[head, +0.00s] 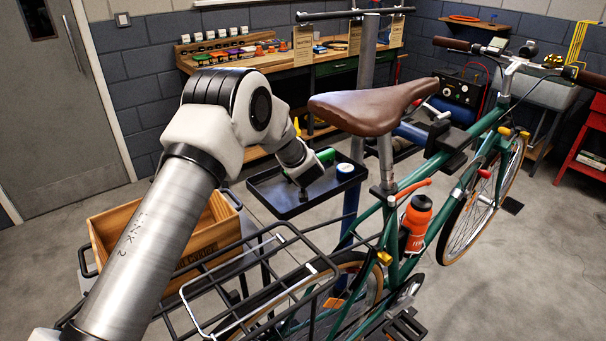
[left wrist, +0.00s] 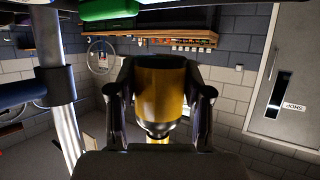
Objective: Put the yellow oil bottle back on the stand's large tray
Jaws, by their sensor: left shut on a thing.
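My left gripper (head: 303,178) is over the stand's black tray (head: 278,208) in the head view. In the left wrist view its two fingers (left wrist: 160,105) are closed on the sides of the yellow oil bottle (left wrist: 160,85). That view is upside down, so the bottle's dark collar and yellow tip point up in the room. I cannot tell whether the bottle touches the tray. My right gripper is not in view.
A green bottle (head: 325,155) and a blue-and-white tin (head: 345,170) are at the tray's right part. The green bicycle's brown saddle (head: 372,105) is close on the right. The black rear rack (head: 255,285) and a wooden crate (head: 205,238) are in front and left.

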